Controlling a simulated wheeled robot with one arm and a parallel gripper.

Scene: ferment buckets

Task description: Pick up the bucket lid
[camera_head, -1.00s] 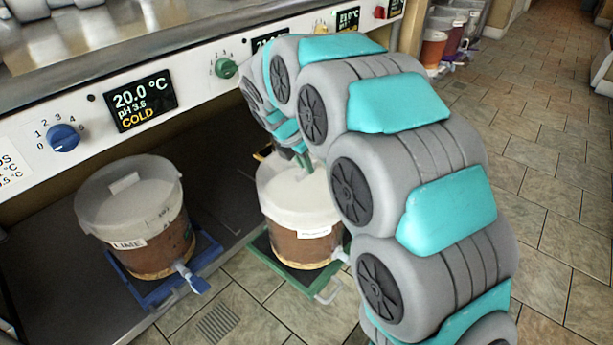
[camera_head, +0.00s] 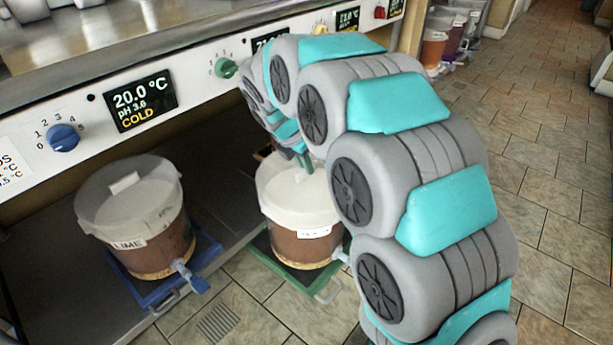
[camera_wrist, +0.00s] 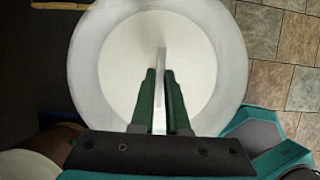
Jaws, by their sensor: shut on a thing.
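The bucket lid (camera_wrist: 115,65) is white and round with a thin upright handle (camera_wrist: 159,85) across its middle. It rests on the right bucket (camera_head: 303,246), which holds brown contents and carries a white label. The lid's top also shows in the head view (camera_head: 290,197), partly behind my arm. My gripper (camera_wrist: 160,78) is over the lid with its green fingers on either side of the handle, shut on it. In the head view the fingers (camera_head: 304,165) reach down to the lid. I cannot tell whether the lid is raised at all.
A second lidded bucket (camera_head: 145,245) labelled LIME stands on a blue wheeled tray (camera_head: 160,291) to the left. The right bucket stands on a green tray (camera_head: 278,267). A counter front with knobs and displays (camera_head: 141,102) overhangs behind. Tiled floor (camera_head: 550,200) is free at right.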

